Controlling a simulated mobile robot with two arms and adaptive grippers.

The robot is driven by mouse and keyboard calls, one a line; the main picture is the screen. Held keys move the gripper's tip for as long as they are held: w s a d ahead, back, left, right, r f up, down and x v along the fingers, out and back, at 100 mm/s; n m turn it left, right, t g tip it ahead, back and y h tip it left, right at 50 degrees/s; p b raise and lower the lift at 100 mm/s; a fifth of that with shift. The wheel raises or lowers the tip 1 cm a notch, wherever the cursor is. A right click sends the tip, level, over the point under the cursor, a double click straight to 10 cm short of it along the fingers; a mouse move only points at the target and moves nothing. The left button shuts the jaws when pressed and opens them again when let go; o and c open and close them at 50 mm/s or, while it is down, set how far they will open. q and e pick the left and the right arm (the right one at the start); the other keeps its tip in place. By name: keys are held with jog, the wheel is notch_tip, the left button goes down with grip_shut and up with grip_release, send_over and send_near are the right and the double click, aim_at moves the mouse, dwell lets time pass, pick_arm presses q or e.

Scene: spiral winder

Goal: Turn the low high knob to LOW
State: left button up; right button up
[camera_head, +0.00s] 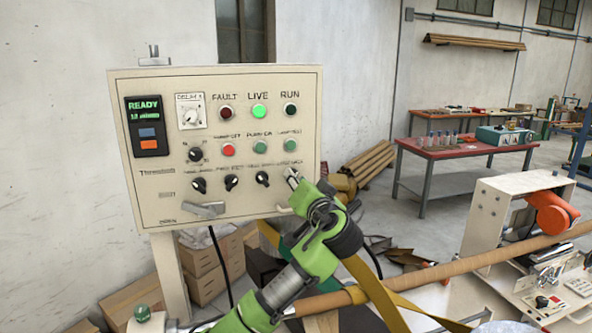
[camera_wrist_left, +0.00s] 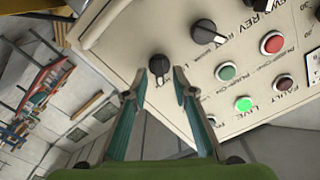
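The low high knob (camera_wrist_left: 159,66) is a black knob near the panel's edge in the left wrist view. In the head view it sits at the right end of the panel's (camera_head: 145,100) bottom row, under the label "LOW HIGH", mostly hidden by my gripper. My left gripper (camera_head: 294,179) is at this knob. In the left wrist view my left gripper (camera_wrist_left: 160,73) is open, with one fingertip on each side of the knob and gaps visible. I cannot tell whether the tips reach past its face or which way it points. My right gripper is not in view.
A neighbouring black knob (camera_wrist_left: 207,32) is close beside the right finger. Green (camera_head: 260,146) and red (camera_head: 228,150) buttons are above the row. A silver handle (camera_head: 205,209) sticks out at the lower left. A long brown tube (camera_head: 480,260) runs below and right of my arm.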

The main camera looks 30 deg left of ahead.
pick_arm(q)
jog(key=shift+w+a, duration=0.5)
jog(key=shift+a, duration=0.05)
grip_shut()
